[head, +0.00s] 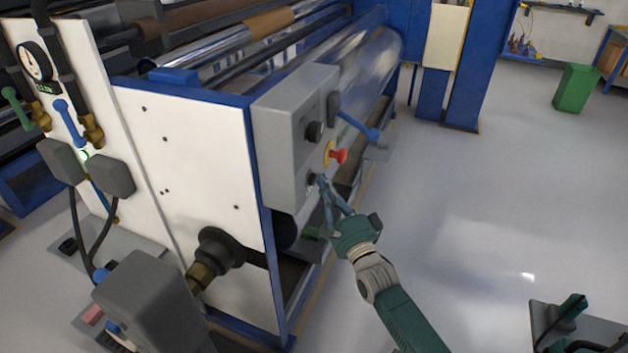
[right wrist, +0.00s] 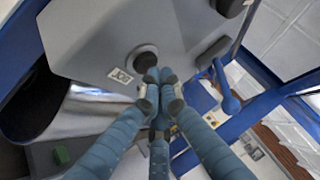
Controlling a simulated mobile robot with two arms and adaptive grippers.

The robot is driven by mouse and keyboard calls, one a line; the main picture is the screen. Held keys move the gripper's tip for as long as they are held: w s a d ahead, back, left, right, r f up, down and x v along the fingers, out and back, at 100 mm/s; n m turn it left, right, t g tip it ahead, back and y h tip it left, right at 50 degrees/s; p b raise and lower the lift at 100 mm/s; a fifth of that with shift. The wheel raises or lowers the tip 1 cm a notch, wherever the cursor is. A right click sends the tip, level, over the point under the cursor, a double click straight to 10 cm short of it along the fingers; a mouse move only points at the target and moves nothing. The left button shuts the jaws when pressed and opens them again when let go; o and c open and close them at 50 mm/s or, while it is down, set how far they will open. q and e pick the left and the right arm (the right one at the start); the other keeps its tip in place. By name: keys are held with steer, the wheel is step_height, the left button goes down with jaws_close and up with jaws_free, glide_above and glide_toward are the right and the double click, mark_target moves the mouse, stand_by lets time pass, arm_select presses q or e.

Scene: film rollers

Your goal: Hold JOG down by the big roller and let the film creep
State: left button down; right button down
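A grey control box (head: 285,125) is fixed at the near end of the machine. The black JOG button (head: 312,180) is low on its face; in the right wrist view the button (right wrist: 146,58) sits beside a white JOG label (right wrist: 120,76). My right gripper (head: 321,182) reaches it from below. In the right wrist view its blue fingertips (right wrist: 155,82) are drawn together at the button's lower edge, with nothing seen between them. I cannot tell whether they touch or press it. The big shiny roller with film (head: 370,70) runs behind the box. My left gripper is not in view.
A red knob on a yellow plate (head: 338,156) sits just above JOG, and a black knob (head: 314,131) above that. A blue lever (head: 358,127) juts out to the right of the box.

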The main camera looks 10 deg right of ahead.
steer(key=shift+w+a, duration=0.2)
steer(key=shift+a, duration=0.15)
stand_by(2.7)
steer(key=shift+d, duration=0.1)
stand_by(0.8)
steer(key=shift+s+d, duration=0.5)
steer(key=shift+d, duration=0.1)
steer(key=s+d, duration=0.1)
steer(key=s+d+p, duration=0.1)
steer(key=d, duration=0.2)
steer(key=shift+s+d, duration=0.1)
steer(key=shift+s, duration=0.3)
steer(key=shift+f, duration=0.1)
